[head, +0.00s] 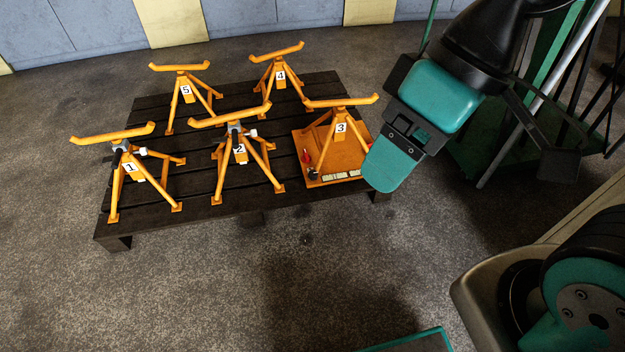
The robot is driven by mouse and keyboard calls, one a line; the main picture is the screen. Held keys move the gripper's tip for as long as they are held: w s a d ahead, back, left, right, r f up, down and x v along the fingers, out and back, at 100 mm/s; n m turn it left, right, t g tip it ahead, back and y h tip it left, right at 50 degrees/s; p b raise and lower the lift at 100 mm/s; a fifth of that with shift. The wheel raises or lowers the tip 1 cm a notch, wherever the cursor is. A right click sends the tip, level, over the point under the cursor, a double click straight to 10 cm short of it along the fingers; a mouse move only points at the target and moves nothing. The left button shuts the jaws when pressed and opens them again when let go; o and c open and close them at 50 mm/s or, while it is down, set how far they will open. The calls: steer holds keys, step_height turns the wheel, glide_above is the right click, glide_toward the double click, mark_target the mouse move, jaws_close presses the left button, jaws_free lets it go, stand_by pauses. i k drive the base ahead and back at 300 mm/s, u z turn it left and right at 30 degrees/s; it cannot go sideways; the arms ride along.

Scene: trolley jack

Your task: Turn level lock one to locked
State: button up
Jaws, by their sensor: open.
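Jack stand one (130,168), orange with a white label "1", stands upright at the front left of a dark pallet. Near its neck is a grey lock part (121,145) with a pale knob (141,151) on its right side; whether it is locked cannot be told at this size. My gripper (385,175), teal and black, hangs at the right, in front of the pallet's right edge, far from stand one. It is open, and nothing shows in it; one finger largely hides the other.
The dark slatted pallet (245,208) also bears stands two (240,155), three (340,130), four (280,75) and five (186,92). Stand three is on an orange plate (350,160) with small items. A green rack (500,150) stands right.

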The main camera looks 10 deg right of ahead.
mark_target(306, 158)
steer(key=u, duration=0.15)
steer(key=i, duration=1.15)
steer(key=z, duration=0.15)
